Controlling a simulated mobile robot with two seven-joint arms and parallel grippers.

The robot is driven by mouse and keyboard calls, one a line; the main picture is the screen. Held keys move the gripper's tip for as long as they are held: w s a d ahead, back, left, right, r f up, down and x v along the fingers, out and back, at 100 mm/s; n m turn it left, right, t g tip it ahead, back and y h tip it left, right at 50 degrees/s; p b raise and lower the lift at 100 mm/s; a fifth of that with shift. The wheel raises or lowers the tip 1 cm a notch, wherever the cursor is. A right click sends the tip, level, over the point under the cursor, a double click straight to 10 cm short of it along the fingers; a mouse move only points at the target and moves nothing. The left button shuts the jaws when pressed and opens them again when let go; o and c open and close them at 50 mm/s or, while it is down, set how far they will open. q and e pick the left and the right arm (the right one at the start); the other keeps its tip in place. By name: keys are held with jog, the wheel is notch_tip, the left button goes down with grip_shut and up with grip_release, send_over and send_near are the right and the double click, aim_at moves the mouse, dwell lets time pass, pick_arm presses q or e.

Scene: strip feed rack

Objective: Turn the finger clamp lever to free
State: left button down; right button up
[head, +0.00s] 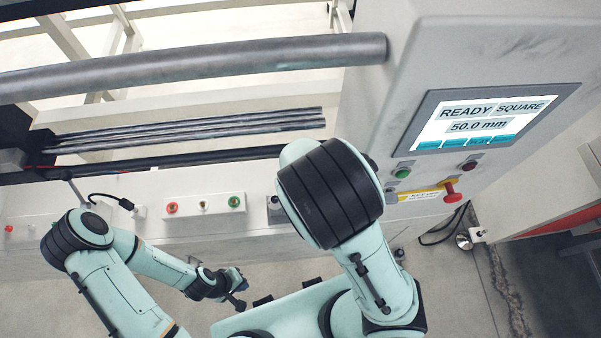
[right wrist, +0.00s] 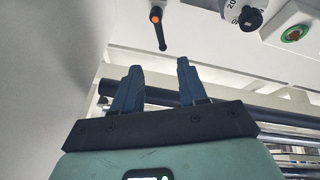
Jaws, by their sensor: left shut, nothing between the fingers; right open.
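The clamp lever, a black handle (right wrist: 161,33) on an orange-marked hub, shows at the top of the right wrist view on a pale panel. Its handle points down in that picture, slightly to the right. My right gripper (right wrist: 155,66) is open and empty, its two dark fingers apart below the lever's end; I see no contact. In the head view the right gripper and this lever are not seen, and my right arm's large black joint covers part of the machine front. My left gripper (head: 238,293) is shut and empty, low in front of the machine.
A black knob on a numbered dial (right wrist: 250,18) and a green button (right wrist: 295,33) sit right of the lever. The head view shows a button box (head: 204,204), a screen reading READY, SQUARE, 50.0 mm (head: 480,118), a red knob (head: 452,192) and a thick grey bar (head: 200,62).

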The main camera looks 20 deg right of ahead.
pick_arm(q)
jog(key=s+f+b, duration=0.2)
jog(key=f, duration=0.1)
jog(key=shift+s+f, duration=0.1)
jog(key=shift+s, duration=0.15)
pick_arm(e)
jog(key=x, duration=1.2)
jog(key=shift+w+f, duration=0.1)
jog(key=shift+f, duration=0.3)
grip_shut()
